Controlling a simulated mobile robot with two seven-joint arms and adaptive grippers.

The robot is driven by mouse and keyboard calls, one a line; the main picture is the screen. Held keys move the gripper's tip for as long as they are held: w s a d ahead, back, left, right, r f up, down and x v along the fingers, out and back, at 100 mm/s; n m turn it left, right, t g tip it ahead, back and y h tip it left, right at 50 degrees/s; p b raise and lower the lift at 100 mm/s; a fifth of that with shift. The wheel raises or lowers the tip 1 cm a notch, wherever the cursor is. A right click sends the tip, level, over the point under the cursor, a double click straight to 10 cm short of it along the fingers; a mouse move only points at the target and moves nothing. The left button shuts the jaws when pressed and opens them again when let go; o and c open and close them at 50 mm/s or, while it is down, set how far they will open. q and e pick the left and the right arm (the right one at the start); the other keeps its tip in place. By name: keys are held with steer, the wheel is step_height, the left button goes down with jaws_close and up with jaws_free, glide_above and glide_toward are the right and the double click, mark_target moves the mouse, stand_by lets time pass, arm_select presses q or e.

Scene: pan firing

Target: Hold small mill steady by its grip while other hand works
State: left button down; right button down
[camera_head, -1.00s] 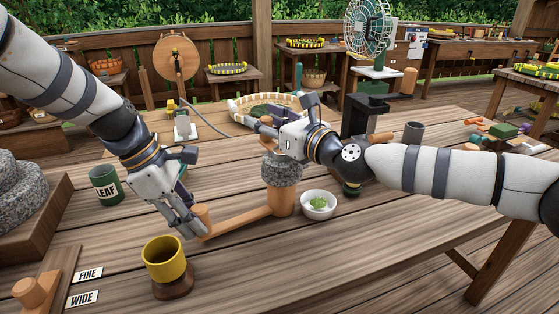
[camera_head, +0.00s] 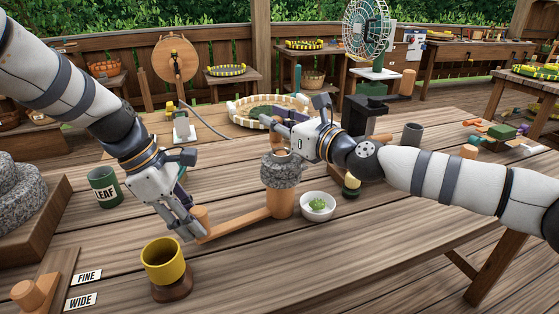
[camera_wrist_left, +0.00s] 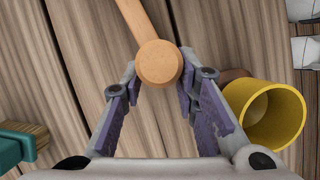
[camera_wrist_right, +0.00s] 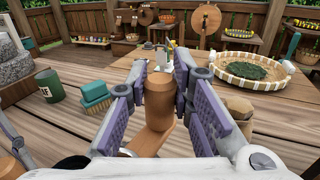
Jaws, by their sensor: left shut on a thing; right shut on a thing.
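The small mill (camera_head: 282,175) has a grey stone ring on a round wooden base, joined to a wooden arm running left to an upright round grip (camera_head: 202,215). My left gripper (camera_head: 190,226) is shut on this grip; its round top (camera_wrist_left: 158,62) shows between the fingers in the left wrist view. My right gripper (camera_head: 281,134) is above the stone, shut on an upright wooden handle (camera_wrist_right: 158,101), seen between its fingers in the right wrist view. The fingers partly hide the handle in the head view. The mill stands upright on the table.
A yellow cup (camera_head: 164,256) on a dark base stands close in front of my left gripper. A green LEAF can (camera_head: 102,188) is left. A rimmed basket (camera_head: 242,121) lies behind. The front right table is clear.

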steer(key=d, duration=0.3)
steer(key=s+d, duration=0.1)
steer(key=d, duration=0.1)
steer(key=shift+d, duration=0.1)
steer(key=c, duration=1.3)
jaws_free()
steer(key=shift+c, duration=0.2)
steer(key=v, duration=2.3)
steer(key=shift+s, duration=0.2)
steer(key=shift+r, duration=0.1)
arm_select(q)
steer(key=c, duration=1.2)
jaws_free()
